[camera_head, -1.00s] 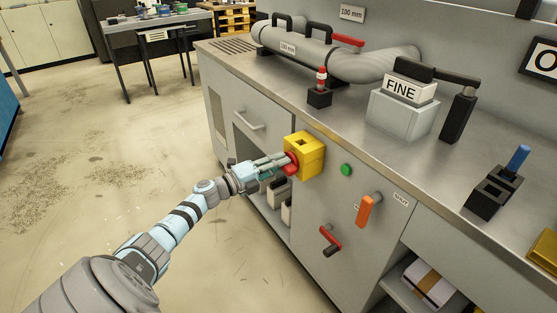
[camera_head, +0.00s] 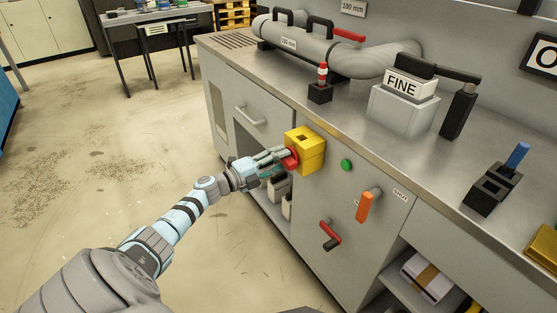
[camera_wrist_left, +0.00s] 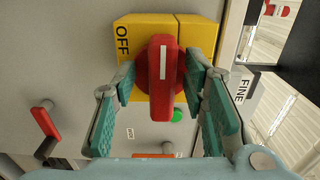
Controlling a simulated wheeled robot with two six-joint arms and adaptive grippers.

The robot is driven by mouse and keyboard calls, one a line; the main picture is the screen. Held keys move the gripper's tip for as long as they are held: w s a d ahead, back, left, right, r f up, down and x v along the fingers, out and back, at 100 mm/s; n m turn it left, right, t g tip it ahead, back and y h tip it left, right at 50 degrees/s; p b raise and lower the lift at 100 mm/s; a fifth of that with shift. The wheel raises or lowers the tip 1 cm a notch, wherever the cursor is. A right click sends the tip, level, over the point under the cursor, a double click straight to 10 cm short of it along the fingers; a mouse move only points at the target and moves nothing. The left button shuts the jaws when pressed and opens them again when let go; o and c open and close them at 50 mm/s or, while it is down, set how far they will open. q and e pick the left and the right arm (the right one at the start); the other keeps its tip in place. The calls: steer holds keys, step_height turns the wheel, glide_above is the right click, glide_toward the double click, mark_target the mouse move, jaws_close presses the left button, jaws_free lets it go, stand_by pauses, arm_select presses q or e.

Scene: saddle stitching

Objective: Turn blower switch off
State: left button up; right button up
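The blower switch is a red knob (camera_head: 291,159) with a white line, on a yellow box (camera_head: 311,152) fixed to the grey cabinet front. In the left wrist view, the knob (camera_wrist_left: 164,75) fills the space between my fingers, and its white line runs up and down the picture. The word OFF is on the yellow box (camera_wrist_left: 200,36) to the left of the knob. My left gripper (camera_head: 284,158) is at the knob, its fingers (camera_wrist_left: 162,84) apart on either side of the handle. Small gaps seem to remain; contact is hard to tell. My right gripper is out of view.
Beside the yellow box are a green button (camera_head: 346,165), an orange handle (camera_head: 367,206) and a red lever (camera_head: 329,235). The worktop above holds a grey pipe (camera_head: 300,45), a FINE block (camera_head: 404,105) and a blue-tipped switch (camera_head: 497,182). The floor at left is clear.

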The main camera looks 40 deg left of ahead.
arm_select(q)
steer(key=v, duration=1.2)
